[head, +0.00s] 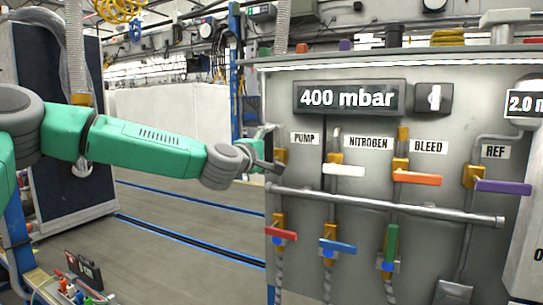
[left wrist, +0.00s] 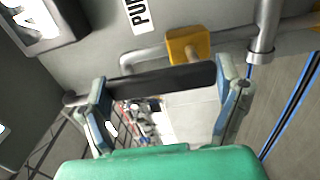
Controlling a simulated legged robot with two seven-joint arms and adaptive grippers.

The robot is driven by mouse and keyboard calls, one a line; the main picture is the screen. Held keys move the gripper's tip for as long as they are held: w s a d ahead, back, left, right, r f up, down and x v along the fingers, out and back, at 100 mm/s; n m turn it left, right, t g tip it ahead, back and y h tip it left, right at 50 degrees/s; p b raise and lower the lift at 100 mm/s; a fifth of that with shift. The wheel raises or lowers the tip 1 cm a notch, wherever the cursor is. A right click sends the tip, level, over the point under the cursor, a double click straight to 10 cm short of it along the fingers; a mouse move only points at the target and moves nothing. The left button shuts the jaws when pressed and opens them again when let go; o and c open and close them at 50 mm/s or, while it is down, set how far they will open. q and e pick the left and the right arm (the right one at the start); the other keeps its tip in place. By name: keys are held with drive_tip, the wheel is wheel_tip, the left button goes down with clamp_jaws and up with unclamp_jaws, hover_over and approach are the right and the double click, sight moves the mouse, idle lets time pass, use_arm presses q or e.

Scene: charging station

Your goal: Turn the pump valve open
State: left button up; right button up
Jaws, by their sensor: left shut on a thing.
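The PUMP valve has a brass body (head: 281,157) below the PUMP label (head: 305,138) on the grey panel. The brass body (left wrist: 187,45) also shows in the left wrist view, with a black lever handle (left wrist: 160,82) in front of it. My left gripper (head: 266,150) is at the panel's left edge, at this valve. In the left wrist view its two fingers (left wrist: 165,98) stand at either side of the handle, and it is shut on the handle. In the head view the gripper hides most of the handle. My right gripper is not in view.
A horizontal pipe (head: 390,204) runs across the panel below the gripper. The white NITROGEN handle (head: 345,170), orange BLEED handle (head: 417,179) and purple REF handle (head: 503,187) lie to the right. The gauge display (head: 348,98) reads 400 mbar. Floor left of the panel is open.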

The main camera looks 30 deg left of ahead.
use_arm(q)
drive_tip(key=shift+a+r+n, duration=0.15)
drive_tip(key=shift+a+n, duration=0.15)
drive_tip(key=o, duration=1.6)
drive_tip(key=shift+c, duration=0.2)
drive_tip(key=shift+w+a+f, duration=0.1)
drive_tip(key=shift+w+f, duration=0.1)
drive_tip(key=shift+f, duration=0.05)
drive_tip(key=s, duration=1.2)
drive_tip(key=shift+d+f, duration=0.15)
drive_tip(key=shift+d, duration=0.05)
drive_tip(key=shift+d, duration=0.15)
